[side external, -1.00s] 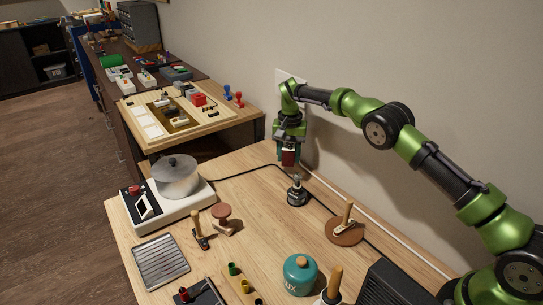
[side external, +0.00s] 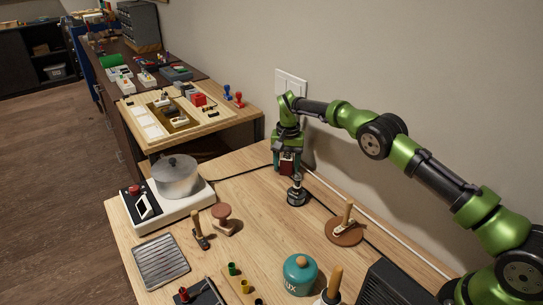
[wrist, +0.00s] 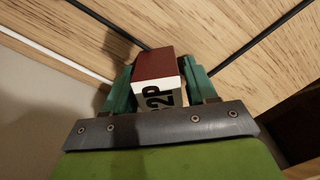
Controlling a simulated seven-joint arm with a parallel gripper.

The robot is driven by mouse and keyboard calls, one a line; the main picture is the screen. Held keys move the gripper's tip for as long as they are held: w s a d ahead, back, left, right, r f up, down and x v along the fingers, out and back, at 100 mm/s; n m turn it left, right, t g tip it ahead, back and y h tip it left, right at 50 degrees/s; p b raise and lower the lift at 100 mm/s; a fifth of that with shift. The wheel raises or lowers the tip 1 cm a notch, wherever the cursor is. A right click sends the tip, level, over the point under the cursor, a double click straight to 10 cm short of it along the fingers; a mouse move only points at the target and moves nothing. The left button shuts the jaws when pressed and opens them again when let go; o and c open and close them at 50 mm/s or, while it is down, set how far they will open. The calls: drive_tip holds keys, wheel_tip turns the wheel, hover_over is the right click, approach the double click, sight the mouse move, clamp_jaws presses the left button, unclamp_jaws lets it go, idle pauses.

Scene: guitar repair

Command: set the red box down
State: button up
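The red box (side external: 287,168) hangs in my gripper (side external: 287,170), above the wooden bench near its wall side. In the wrist view, the red box (wrist: 156,68) has a dark red face and a white side with black lettering, partly cut off. The two green fingers of my gripper (wrist: 160,88) close on it from either side. In the side view the box is just above and behind a small black, metal-topped object (side external: 296,192). I cannot tell the exact gap between the box and the bench.
The wooden bench (side external: 265,230) has clear room left of the black object. A white hotplate with a pot (side external: 176,177) stands at left. A round wooden piece with a handle (side external: 344,232) is at right, and a teal canister (side external: 300,275) in front. A dark cable runs along the back.

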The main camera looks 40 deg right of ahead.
sight(287, 156)
drive_tip(key=shift+o, duration=1)
wheel_tip(287, 156, up, 8)
drive_tip(key=shift+f, duration=0.2)
drive_tip(key=s+a+r+n+t+y, duration=0.1)
drive_tip(key=s+r+t, duration=0.1)
drive_tip(key=s+r, duration=0.65)
drive_tip(key=s+r+n+t+y, duration=0.15)
drive_tip(key=s+r, duration=0.45)
drive_tip(key=r, duration=0.6)
drive_tip(key=s+a+f+n+t, duration=0.1)
drive_tip(key=s+a+f+t, duration=0.1)
drive_tip(key=s, duration=0.9)
drive_tip(key=s+a+f+n+t, duration=0.1)
drive_tip(key=s+a+f, duration=0.1)
drive_tip(key=s, duration=1)
drive_tip(key=shift+t, duration=0.35)
drive_tip(key=shift+n+h, duration=0.25)
